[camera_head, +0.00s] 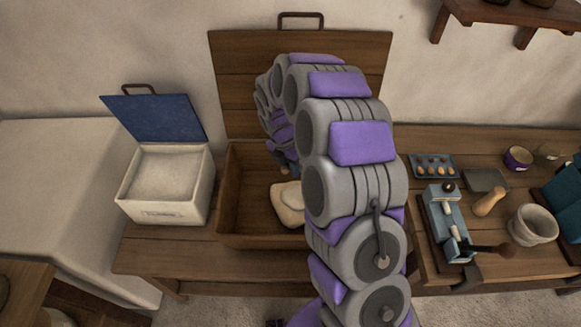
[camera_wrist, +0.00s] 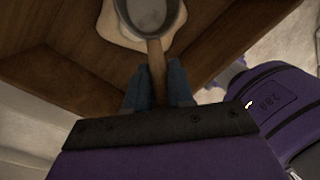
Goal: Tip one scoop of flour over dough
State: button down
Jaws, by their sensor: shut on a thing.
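The pale dough (camera_head: 287,205) lies in the open wooden trough (camera_head: 233,238), partly hidden by my arm; its edge also shows in the wrist view (camera_wrist: 112,25). My gripper (camera_wrist: 159,80) is shut on the wooden handle of a grey scoop (camera_wrist: 126,14). The scoop's bowl appears over the dough, cut off by the top of the wrist view, with pale grainy matter inside. Its height above the dough is hard to tell. In the head view my arm hides most of the gripper and the scoop. The flour (camera_head: 165,175) fills an open white bin (camera_head: 160,212).
The trough's raised lid (camera_head: 232,75) stands behind my arm. The bin's blue lid (camera_head: 155,118) is tilted up. The right bench holds a tray (camera_head: 432,172), a blue device (camera_head: 445,220), a stone mortar (camera_head: 533,225) and a purple bowl (camera_head: 518,158).

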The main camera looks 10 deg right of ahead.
jog(key=t+h, duration=0.1)
jog(key=h+b, duration=0.1)
jog(key=shift+s+r+t+h, duration=0.1)
jog(key=shift+r+t+h, duration=0.1)
jog(key=shift+t+h, duration=0.15)
jog(key=shift+r+t+h+b, duration=0.2)
jog(key=shift+t+h+b, duration=0.05)
jog(key=shift+t+b, duration=0.1)
